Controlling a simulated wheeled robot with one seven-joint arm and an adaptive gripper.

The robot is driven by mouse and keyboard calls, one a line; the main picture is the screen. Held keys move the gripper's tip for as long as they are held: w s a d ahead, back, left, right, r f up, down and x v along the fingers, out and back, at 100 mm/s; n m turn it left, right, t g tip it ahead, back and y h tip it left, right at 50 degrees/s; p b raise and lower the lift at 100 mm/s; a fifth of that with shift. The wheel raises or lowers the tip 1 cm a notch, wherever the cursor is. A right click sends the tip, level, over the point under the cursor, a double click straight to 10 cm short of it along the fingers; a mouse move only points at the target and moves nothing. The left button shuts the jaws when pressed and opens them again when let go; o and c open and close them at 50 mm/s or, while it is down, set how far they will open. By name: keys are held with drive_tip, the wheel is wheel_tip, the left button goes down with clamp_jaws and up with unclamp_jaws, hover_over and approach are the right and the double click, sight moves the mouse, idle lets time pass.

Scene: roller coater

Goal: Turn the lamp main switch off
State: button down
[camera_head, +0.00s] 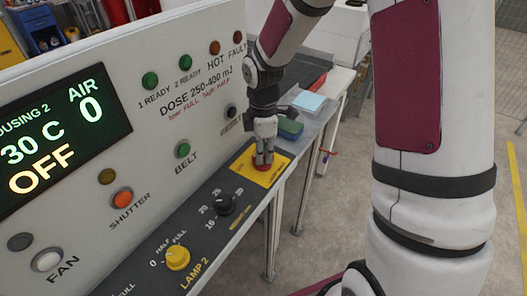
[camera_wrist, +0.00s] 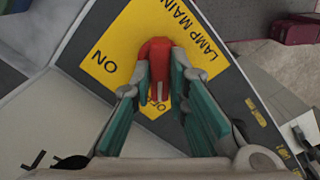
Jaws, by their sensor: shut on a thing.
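The lamp main switch is a red knob (camera_wrist: 156,58) on a yellow plate (camera_wrist: 112,68) marked LAMP MAIN. My gripper (camera_wrist: 159,82) is shut on the red knob, with one finger on each side of its narrow handle. The handle points down the wrist view, toward the partly hidden OFF label (camera_wrist: 154,104); the ON label (camera_wrist: 100,61) shows clear to the left. In the head view, my gripper (camera_head: 263,156) points down over the yellow plate (camera_head: 277,174). Only a little of the red knob (camera_head: 262,168) shows below the fingers there.
On the same sloped panel are a black dial (camera_head: 224,203) and a yellow LAMP 2 knob (camera_head: 177,257). The upright panel behind has a green BELT button (camera_head: 182,149) and a display (camera_head: 60,138) reading OFF.

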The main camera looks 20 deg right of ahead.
drive_tip(key=c, duration=1.6)
unclamp_jaws()
drive_tip(key=shift+o, duration=0.2)
wheel_tip(320, 180, up, 12)
drive_tip(key=shift+r, duration=0.1)
drive_tip(key=s+r+m+t+b, duration=0.1)
drive_tip(key=s+r+m+t, duration=0.1)
drive_tip(key=s+r+m, duration=0.3)
drive_tip(key=s+r+m+t+b, duration=0.1)
drive_tip(key=s+r+m+t, duration=0.2)
drive_tip(key=s+m, duration=0.8)
drive_tip(key=shift+s+d+r+t, duration=0.2)
drive_tip(key=shift+s+r+t, duration=0.1)
drive_tip(key=shift+s+r, duration=0.75)
